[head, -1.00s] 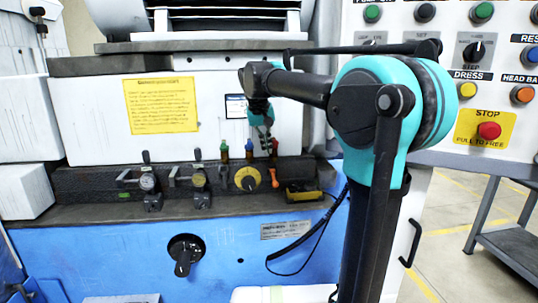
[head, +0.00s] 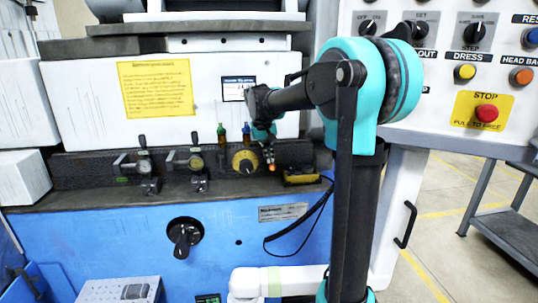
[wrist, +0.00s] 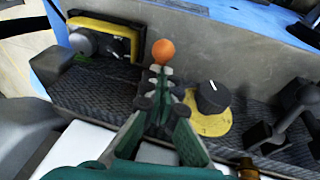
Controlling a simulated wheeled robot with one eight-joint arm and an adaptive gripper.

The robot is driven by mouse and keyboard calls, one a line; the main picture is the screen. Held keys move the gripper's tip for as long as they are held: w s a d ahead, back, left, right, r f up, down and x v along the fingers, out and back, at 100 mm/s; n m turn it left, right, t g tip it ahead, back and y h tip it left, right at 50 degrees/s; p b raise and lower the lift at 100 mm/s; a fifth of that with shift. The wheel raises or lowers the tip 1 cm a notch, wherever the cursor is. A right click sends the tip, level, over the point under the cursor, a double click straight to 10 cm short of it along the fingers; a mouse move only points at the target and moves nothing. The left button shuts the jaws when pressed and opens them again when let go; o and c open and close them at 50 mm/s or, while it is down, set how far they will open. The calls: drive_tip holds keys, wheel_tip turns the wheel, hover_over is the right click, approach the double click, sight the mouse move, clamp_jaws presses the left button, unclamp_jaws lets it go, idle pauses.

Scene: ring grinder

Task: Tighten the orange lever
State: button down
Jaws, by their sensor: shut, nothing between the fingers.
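The orange lever shows in the wrist view as a round orange knob (wrist: 163,52) just beyond my fingertips. In the head view the orange lever (head: 271,168) is a small orange spot directly below my gripper (head: 267,148), partly hidden by it. My gripper (wrist: 158,78) is shut and empty, with its green and dark fingers together pointing at the knob. The fingertips overlap the knob's lower edge in the wrist view; I cannot tell whether they touch it. The lever's stem is hidden behind the fingers.
A yellow dial with a black knob (wrist: 212,98) sits close to the right of the fingers in the wrist view. A yellow-and-black box (wrist: 103,42) is to the left. Clamp-like gauges (head: 146,166) stand along the ledge. The control panel (head: 440,80) is at the right.

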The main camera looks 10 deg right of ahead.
drive_tip(key=shift+s+f+t, duration=0.15)
drive_tip(key=shift+f+t, duration=0.25)
drive_tip(key=shift+t, duration=0.3)
drive_tip(key=f+t, duration=0.1)
drive_tip(key=t, duration=0.2)
drive_tip(key=shift+s+f+m, duration=0.2)
drive_tip(key=shift+f+m, duration=0.1)
drive_tip(key=shift+f, duration=0.05)
drive_tip(key=f+t, duration=0.1)
drive_tip(key=t, duration=0.1)
drive_tip(key=f+t, duration=0.1)
drive_tip(key=t, duration=0.1)
drive_tip(key=shift+w+f, duration=0.15)
drive_tip(key=shift+w, duration=0.15)
drive_tip(key=shift+w+f+m+t, duration=0.1)
drive_tip(key=shift+f+m+t, duration=0.05)
drive_tip(key=shift+m+t, duration=0.2)
drive_tip(key=shift+w+f, duration=0.45)
drive_tip(key=shift+f, duration=0.25)
drive_tip(key=shift+w+f, duration=0.5)
drive_tip(key=shift+w, duration=0.1)
drive_tip(key=shift+s, duration=0.1)
